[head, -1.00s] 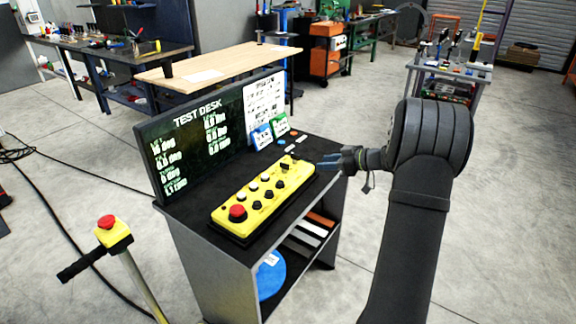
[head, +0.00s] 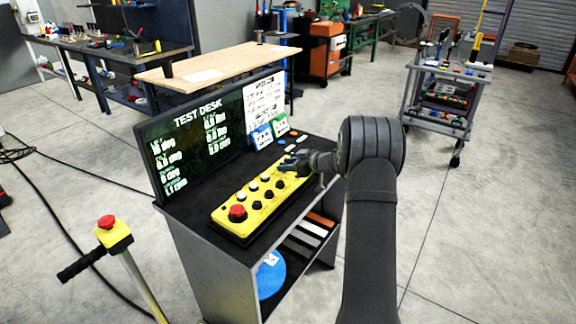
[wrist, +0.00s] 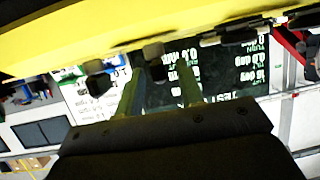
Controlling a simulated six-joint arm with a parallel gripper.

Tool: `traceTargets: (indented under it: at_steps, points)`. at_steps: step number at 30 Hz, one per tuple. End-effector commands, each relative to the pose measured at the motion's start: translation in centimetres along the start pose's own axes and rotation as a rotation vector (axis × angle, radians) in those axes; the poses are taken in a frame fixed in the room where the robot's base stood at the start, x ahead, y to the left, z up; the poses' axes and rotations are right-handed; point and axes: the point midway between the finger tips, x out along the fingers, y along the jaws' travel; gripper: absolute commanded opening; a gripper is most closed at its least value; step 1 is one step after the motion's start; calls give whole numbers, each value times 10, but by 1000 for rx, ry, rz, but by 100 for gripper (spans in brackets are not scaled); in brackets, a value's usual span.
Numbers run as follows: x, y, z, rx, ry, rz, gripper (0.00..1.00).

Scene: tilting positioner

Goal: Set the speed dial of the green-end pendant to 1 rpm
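A yellow pendant (head: 266,210) with a red button, white buttons and several black knobs lies on the black desk top. My gripper (head: 288,164) is over its far right end and hides part of that end. In the wrist view the yellow pendant (wrist: 110,38) crosses the top, with its knobs sticking out towards my fingers. My gripper (wrist: 158,82) is open there, its two fingers apart. No green end is distinguishable on the pendant.
A "TEST DESK" screen (head: 197,133) with green-white readings stands behind the pendant. A red-topped yellow stop post (head: 115,236) stands at front left.

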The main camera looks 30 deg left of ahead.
Motion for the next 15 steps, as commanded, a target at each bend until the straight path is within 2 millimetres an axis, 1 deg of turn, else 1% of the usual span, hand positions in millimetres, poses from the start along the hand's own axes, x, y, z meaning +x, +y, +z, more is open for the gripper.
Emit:
traceTargets:
  at_steps: [5, 6, 8, 9, 11, 15]
  points:
    - [0, 0, 0, 0, 0, 0, 35]
    - [0, 0, 0, 0, 0, 0, 31]
    - [0, 0, 0, 1, 0, 0, 19]
    - [0, 0, 0, 1, 0, 0, 11]
    - [0, 0, 0, 1, 0, 0, 0]
    - [0, 0, 0, 0, 0, -1, 0]
